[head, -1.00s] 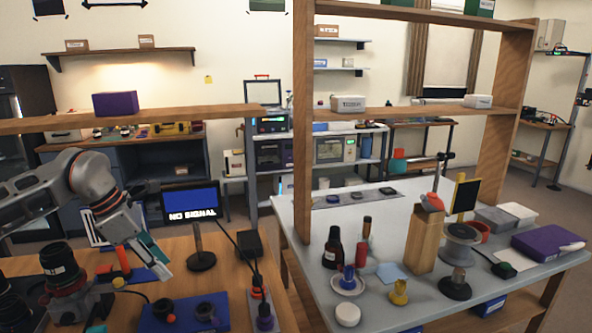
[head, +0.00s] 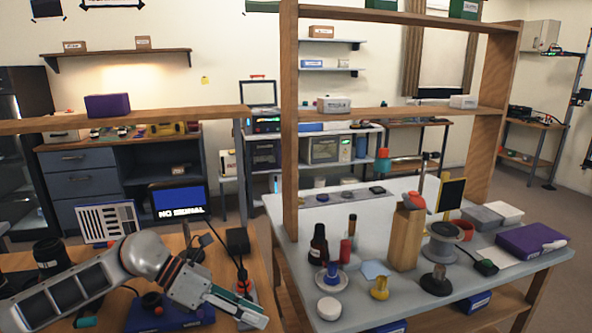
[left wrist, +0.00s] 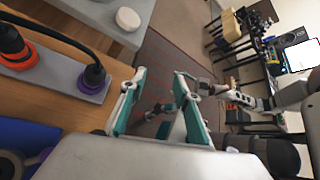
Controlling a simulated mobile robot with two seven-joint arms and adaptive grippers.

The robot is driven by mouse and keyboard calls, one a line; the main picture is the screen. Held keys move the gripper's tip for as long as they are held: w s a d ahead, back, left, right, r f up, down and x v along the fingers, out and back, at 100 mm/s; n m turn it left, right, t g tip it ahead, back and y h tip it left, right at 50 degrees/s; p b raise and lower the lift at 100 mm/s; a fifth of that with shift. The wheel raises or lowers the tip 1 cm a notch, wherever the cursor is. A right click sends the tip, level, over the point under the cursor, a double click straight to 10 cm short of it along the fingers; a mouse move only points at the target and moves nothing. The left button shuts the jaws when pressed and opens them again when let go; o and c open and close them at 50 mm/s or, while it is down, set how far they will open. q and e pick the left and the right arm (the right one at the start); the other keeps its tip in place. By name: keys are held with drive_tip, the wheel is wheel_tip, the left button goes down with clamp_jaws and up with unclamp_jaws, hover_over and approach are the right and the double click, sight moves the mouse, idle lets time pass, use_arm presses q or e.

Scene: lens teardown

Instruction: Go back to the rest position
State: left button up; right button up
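In the head view my left gripper (head: 250,308) reaches in from the left, over the right edge of the wooden bench (head: 85,258). In the left wrist view its two teal-and-grey fingers (left wrist: 160,88) stand apart with nothing between them, and the floor shows beyond. My right gripper is not in the head view. At the right of the left wrist view a grey and black arm shows with what looks like my right gripper (left wrist: 238,97) at its end, too small to read its finger state.
A floor gap separates bench and table.

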use_arm(q)
drive_tip(key=s+d+r+n+t+h, duration=0.2)
drive_tip(key=s+d+n+t+h, duration=0.25)
drive_tip(key=d+n+h, duration=0.45)
drive_tip(key=s+a+f+n+t+y+p, duration=0.1)
drive_tip(key=a+f+n+t+y, duration=0.5)
drive_tip(key=n, duration=0.7)
drive_tip(key=s+a+f+n+t+y+p, duration=0.1)
drive_tip(key=a+f+n+t+y, duration=0.45)
drive_tip(key=f+n, duration=0.5)
drive_tip(key=s+a+f+n+g+y, duration=0.2)
drive_tip(key=s+a+f+n+y, duration=0.1)
drive_tip(key=s+f, duration=0.4)
drive_tip(key=s+a+f+n+g+y, duration=0.3)
drive_tip(key=s+a+f+n, duration=0.2)
drive_tip(key=s+f+n, duration=0.2)
drive_tip(key=shift+s+a+f+n, duration=0.25)
drive_tip(key=shift+s+n, duration=0.2)
drive_tip(key=shift+s, duration=0.45)
